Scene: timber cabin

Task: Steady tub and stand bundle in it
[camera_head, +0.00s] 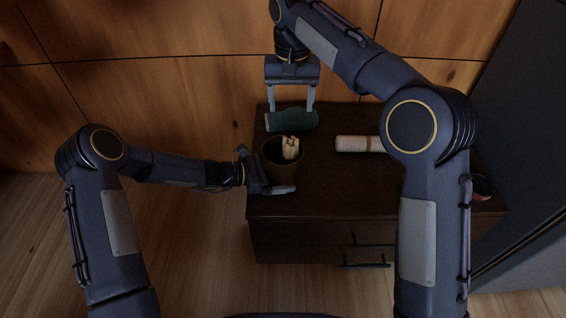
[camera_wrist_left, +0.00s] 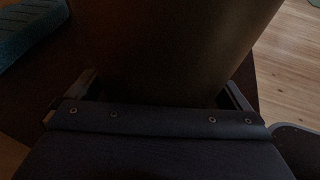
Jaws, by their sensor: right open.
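The brown tub (camera_head: 268,171) stands at the left of the dark cabinet top. The pale stick bundle (camera_head: 291,148) is inside it, its upper ends showing above the rim; its lower part is hidden. My left gripper (camera_head: 276,186) is low at the tub, with one finger along its near side. In the left wrist view the tub (camera_wrist_left: 165,45) fills the space between the fingers; whether they press on it is unclear. My right gripper (camera_head: 291,109) is open and empty, pointing down behind the tub, apart from the bundle.
A dark green roll-shaped thing (camera_head: 292,121) lies behind the tub, close to my right fingertips. A pale banded roll (camera_head: 355,144) lies to the right, partly hidden by my right arm. A reddish cup-like thing (camera_head: 481,188) is at the right end. The cabinet (camera_head: 320,192) is bare front centre.

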